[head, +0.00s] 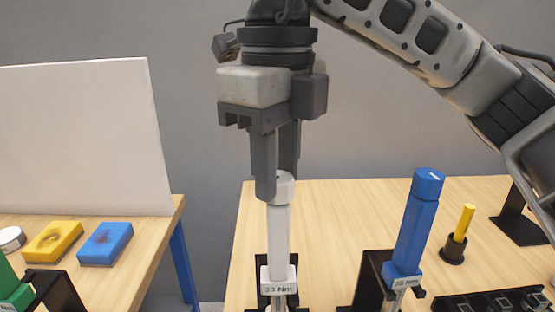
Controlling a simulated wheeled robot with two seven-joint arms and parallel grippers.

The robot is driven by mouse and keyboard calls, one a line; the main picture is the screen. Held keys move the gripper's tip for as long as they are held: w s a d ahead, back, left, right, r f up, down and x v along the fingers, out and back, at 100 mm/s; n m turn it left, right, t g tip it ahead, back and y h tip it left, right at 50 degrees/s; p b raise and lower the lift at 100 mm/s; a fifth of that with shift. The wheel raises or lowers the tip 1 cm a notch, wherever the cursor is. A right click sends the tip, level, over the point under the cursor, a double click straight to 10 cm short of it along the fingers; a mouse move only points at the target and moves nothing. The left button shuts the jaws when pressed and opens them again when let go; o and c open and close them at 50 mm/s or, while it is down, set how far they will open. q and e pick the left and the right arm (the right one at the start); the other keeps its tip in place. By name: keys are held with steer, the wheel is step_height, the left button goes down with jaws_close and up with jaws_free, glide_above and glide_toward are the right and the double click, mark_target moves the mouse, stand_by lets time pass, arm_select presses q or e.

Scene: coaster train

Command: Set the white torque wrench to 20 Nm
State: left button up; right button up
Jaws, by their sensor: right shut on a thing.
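The white torque wrench (279,230) stands upright in a black holder (263,268) on the right-hand table. My left gripper is not in view.
A blue torque wrench (417,220) leans slightly in its own holder to the right. A left table holds yellow (53,241) and blue (105,243) blocks before a white panel (85,140).

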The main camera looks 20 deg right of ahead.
steer(key=n, duration=0.3)
steer(key=shift+r+p, duration=0.1)
steer(key=shift+p, duration=0.3)
steer(key=shift+n, duration=0.7)
steer(key=shift+n+p, duration=0.45)
steer(key=shift+n, duration=0.65)
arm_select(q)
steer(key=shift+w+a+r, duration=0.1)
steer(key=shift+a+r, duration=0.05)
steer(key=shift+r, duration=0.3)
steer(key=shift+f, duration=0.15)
arm_select(e)
steer(key=shift+n, duration=0.3)
steer(key=o, duration=1)
